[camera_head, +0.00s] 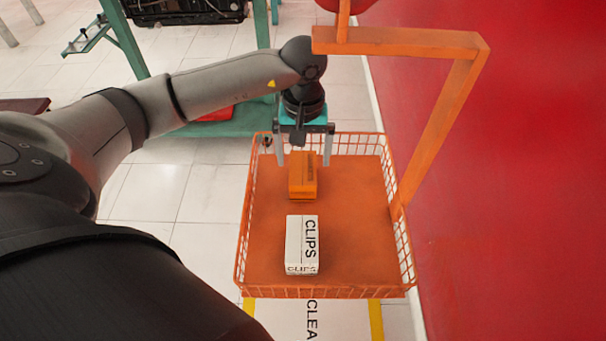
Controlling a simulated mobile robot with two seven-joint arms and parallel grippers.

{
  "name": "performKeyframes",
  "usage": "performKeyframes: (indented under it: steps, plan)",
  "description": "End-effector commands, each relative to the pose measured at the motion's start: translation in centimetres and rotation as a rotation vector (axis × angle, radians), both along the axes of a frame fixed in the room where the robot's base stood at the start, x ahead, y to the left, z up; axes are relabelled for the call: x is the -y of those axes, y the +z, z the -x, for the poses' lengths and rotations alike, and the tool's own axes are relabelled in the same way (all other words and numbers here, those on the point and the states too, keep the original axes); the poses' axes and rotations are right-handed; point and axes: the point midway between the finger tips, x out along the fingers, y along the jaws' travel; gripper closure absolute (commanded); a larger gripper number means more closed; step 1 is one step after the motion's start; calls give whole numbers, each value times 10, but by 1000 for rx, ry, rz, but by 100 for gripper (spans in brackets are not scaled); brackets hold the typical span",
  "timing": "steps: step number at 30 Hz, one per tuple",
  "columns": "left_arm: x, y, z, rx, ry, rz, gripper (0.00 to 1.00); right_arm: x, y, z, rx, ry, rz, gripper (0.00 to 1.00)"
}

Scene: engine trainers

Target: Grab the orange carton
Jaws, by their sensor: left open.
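The orange carton (302,176) stands in the orange wire basket (262,268), toward its far side. My left gripper (304,160) is above the far part of the basket, pointing down. Its two grey fingers are spread apart, one to the left and one to the right of the carton's far end in the picture. I cannot tell how far above the carton the fingertips are. Nothing shows held between them. My right gripper does not show.
A white carton marked CLIPS (301,245) stands nearer in the same basket. An orange post and beam (440,130) rise on the basket's right, beside a red wall (530,200). A green stand (128,45) with a dark engine (195,10) is behind.

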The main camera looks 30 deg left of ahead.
Motion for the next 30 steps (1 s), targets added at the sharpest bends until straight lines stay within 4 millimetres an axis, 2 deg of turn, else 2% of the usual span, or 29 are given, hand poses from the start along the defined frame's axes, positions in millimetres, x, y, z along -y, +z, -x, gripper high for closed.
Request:
performKeyframes:
  steps: [3, 7, 16, 30]
  plan:
    - [-1, -21, 1, -6, 1, 1, 0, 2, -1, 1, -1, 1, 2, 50]
    - [-1, -38, 1, -3, 0, 2, 0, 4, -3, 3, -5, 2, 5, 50]
    - [-1, -42, 0, 0, -1, 0, 0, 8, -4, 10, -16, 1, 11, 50]
    - [-1, -42, 0, -1, 0, 1, 52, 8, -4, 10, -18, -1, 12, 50]
